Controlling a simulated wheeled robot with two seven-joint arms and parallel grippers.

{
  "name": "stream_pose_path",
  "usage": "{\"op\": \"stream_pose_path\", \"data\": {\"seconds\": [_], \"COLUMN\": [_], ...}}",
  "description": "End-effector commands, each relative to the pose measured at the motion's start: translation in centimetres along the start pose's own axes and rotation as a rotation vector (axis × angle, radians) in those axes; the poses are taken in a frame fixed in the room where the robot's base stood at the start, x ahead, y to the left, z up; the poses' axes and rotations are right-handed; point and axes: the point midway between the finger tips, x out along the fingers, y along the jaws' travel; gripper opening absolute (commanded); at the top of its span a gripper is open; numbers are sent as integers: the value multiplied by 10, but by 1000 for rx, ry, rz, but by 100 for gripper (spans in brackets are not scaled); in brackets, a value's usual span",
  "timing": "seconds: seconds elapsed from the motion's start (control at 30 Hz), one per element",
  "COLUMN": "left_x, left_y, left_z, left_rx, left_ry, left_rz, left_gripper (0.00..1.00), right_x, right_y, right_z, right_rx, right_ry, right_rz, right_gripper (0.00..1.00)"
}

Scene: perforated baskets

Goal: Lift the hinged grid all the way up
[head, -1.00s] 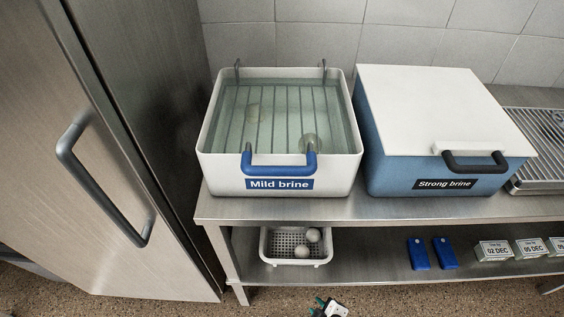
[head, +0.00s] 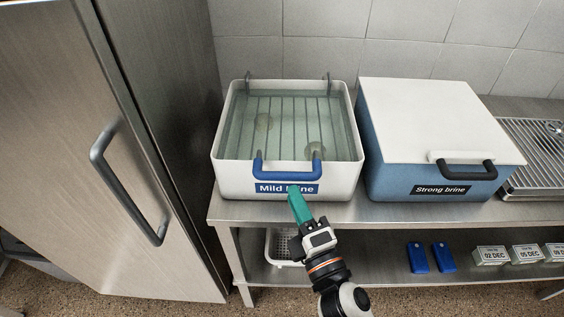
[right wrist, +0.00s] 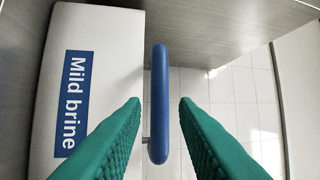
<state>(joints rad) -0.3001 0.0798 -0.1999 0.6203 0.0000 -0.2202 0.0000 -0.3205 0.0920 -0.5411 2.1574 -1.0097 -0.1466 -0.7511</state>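The hinged grid (head: 278,119) of thin metal bars lies flat over the liquid in the white tub (head: 226,183) labelled "Mild brine". Its hinges are at the tub's back rim. Its blue handle (head: 288,171) hangs at the tub's front rim. Two pale round pieces show under the bars. My right gripper (head: 296,190) is in front of the tub, its green fingertips just below the handle. In the right wrist view the two fingers are open (right wrist: 160,102), with the blue handle (right wrist: 159,70) lined up in the gap between them, not gripped. My left gripper is not in view.
A closed blue box (head: 400,165) labelled "Strong brine" stands right of the tub. A steel fridge door with a handle (head: 130,190) is at left. A perforated basket (head: 272,246) sits on the lower shelf, partly behind my right arm. Tiled wall stands behind.

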Motion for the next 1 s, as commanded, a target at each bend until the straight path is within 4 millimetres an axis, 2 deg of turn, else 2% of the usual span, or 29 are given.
{"op": "stream_pose_path", "data": {"seconds": [0.03, 0.2, 0.4, 0.57, 0.83, 1.0], "left_x": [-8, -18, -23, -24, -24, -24], "left_y": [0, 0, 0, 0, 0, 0], "left_z": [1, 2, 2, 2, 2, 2], "left_rx": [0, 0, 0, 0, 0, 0], "left_ry": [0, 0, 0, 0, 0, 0], "left_rz": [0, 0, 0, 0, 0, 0], "left_gripper": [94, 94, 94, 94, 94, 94], "right_x": [14, 47, 74, 83, 84, 84], "right_y": [-5, -3, -1, 0, 1, 1], "right_z": [0, 0, 0, 0, 0, 0], "right_rx": [0, 2, 3, 3, 4, 4], "right_ry": [0, 1, 1, 1, 0, 0], "right_rz": [-3, -1, 1, 2, 2, 2], "right_gripper": [27, 27, 27, 27, 27, 0]}}
